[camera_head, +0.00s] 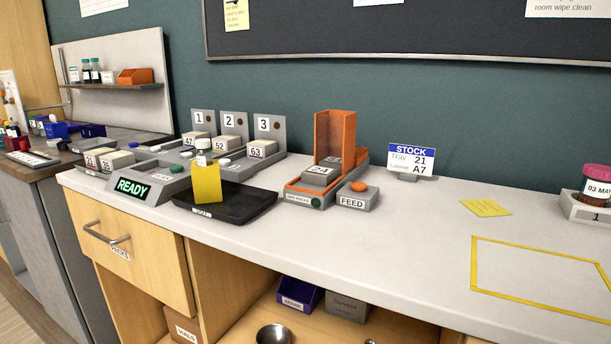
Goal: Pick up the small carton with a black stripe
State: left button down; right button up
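I cannot make out a black stripe on any carton at this size. Small cream blocks or cartons with number labels sit on the grey holder at the left of the counter: one marked 47 (194,139), one marked 52 (226,143) and one marked 63 (262,148). Two more cream ones, marked 21 (95,157) and about 36 (117,158), sit further left. A grey piece marked 24 (319,174) lies at the foot of an orange upright chute (335,137). Neither of my grippers shows in this view.
A black tray (246,207) with a yellow card (207,183) and a white-capped bottle stands by the READY sign (132,188). The FEED button box (357,197) and STOCK sign (411,158) are mid-counter. A yellow taped outline (474,265) encloses clear counter at right.

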aim_at(316, 174)
jog(key=k+j+z, duration=0.45)
jog(key=j, duration=0.3)
jog(key=k+j+z, duration=0.4)
jog(key=k+j, duration=0.15)
jog(key=j, duration=0.15)
